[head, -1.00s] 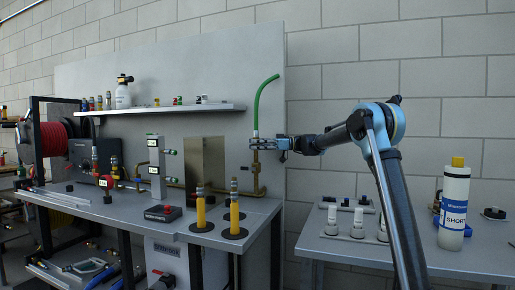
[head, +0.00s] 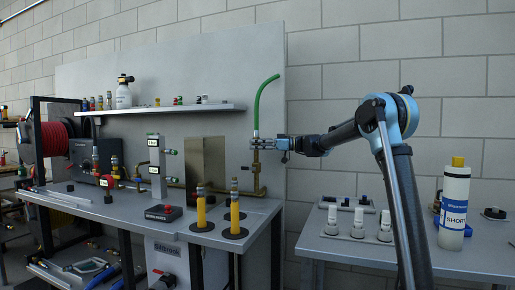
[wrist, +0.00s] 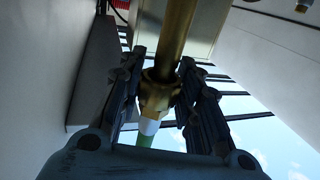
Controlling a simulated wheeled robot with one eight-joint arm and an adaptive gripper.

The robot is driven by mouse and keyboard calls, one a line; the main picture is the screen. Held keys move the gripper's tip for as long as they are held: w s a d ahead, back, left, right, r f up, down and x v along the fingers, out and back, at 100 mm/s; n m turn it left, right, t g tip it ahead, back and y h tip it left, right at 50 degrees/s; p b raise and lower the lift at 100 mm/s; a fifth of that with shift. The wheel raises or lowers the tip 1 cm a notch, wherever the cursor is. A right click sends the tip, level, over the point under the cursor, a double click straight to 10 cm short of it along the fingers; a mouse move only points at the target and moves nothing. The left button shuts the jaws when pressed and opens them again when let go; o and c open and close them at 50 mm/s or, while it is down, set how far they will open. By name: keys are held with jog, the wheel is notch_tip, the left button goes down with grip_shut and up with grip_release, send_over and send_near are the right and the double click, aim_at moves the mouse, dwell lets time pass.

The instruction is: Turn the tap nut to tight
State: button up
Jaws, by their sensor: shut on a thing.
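The brass tap nut (wrist: 160,94) sits on a brass pipe (wrist: 177,32) in the wrist view, with a white collar and a green hose (wrist: 143,141) beyond it. My gripper (wrist: 160,88) has one finger on each side of the nut and is shut on it. In the head view my gripper (head: 268,143) is at the top of the upright brass pipe (head: 256,172), just below the green hose (head: 262,103). The fingers hide the nut there. How far the nut is turned cannot be told.
A grey wall panel (head: 270,60) stands close behind the pipe. A shelf (head: 170,109) with bottles and small fittings is to the left. Yellow-handled tools (head: 201,212) stand on the left bench. A white bottle (head: 454,205) stands on the right bench (head: 340,248).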

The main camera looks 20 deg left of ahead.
jog(key=shift+m+t+h, duration=0.2)
jog(key=shift+m+t, duration=1.5)
jog(key=shift+t, duration=0.9)
jog(key=shift+m+t+h, duration=0.2)
jog(key=shift+m+t, duration=1.5)
jog(key=shift+t, duration=0.9)
jog(key=shift+m+t+h, duration=1.55)
jog(key=shift+m+t, duration=0.1)
jog(key=shift+t, duration=0.4)
jog(key=shift+m+t+h, duration=1.55)
jog(key=shift+m+t, duration=0.1)
jog(key=shift+t, duration=0.4)
jog(key=shift+c, duration=0.2)
jog(key=shift+m+t+h, duration=0.85)
jog(key=shift+m+h, duration=0.85)
jog(key=shift+h, duration=0.8)
jog(key=shift+m+t+h, duration=0.85)
jog(key=shift+m+h, duration=0.85)
jog(key=shift+h, duration=0.8)
jog(key=shift+w+m+g+h, duration=0.1)
jog(key=shift+m+g+h, duration=0.15)
jog(key=shift+m+h, duration=1.1)
jog(key=shift+m+g+h, duration=0.25)
jog(key=shift+m+h, duration=0.5)
jog(key=shift+h, duration=1.1)
jog(key=shift+m+g+h, duration=0.6)
jog(key=shift+m+h, duration=0.4)
jog(key=shift+h, duration=0.5)
jog(key=shift+m+g+h, duration=0.4)
jog(key=shift+h, duration=0.1)
